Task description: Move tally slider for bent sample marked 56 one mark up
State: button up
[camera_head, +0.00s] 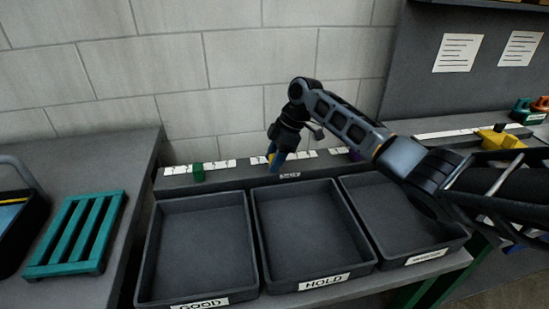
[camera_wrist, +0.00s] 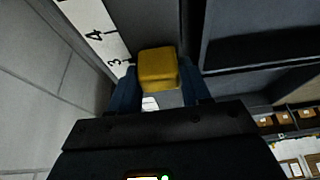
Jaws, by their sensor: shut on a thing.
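A yellow tally slider (camera_wrist: 157,68) sits between the two blue fingers of my gripper (camera_wrist: 158,92), which is shut on it. The slider is beside a white number scale (camera_wrist: 96,30), close to the mark 3, with the 4 farther away. In the head view my gripper (camera_head: 275,160) reaches down to the rail behind the HOLD tray (camera_head: 262,226), and only a bit of the yellow slider (camera_head: 269,157) shows. A green slider (camera_head: 198,172) stands on the left scale. A purple slider (camera_head: 355,155) is partly hidden by my arm. I cannot make out a bent sample marked 56.
The GOOD tray (camera_head: 151,262) and a third tray (camera_head: 458,236) flank the HOLD tray; the GOOD and HOLD trays look empty. A teal rack (camera_head: 78,234) lies on the left bench. A yellow object (camera_head: 502,138) is on the right bench. The block wall (camera_head: 230,70) is close behind the rail.

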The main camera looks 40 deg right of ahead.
grip_shut()
jog(key=s+d, duration=0.2)
jog(key=d, duration=0.1)
jog(key=shift+s+d, duration=0.15)
jog(key=shift+d, duration=0.05)
jog(key=o, duration=1.1)
grip_release()
jog(key=shift+b+v, duration=0.6)
jog(key=shift+v, duration=3.3)
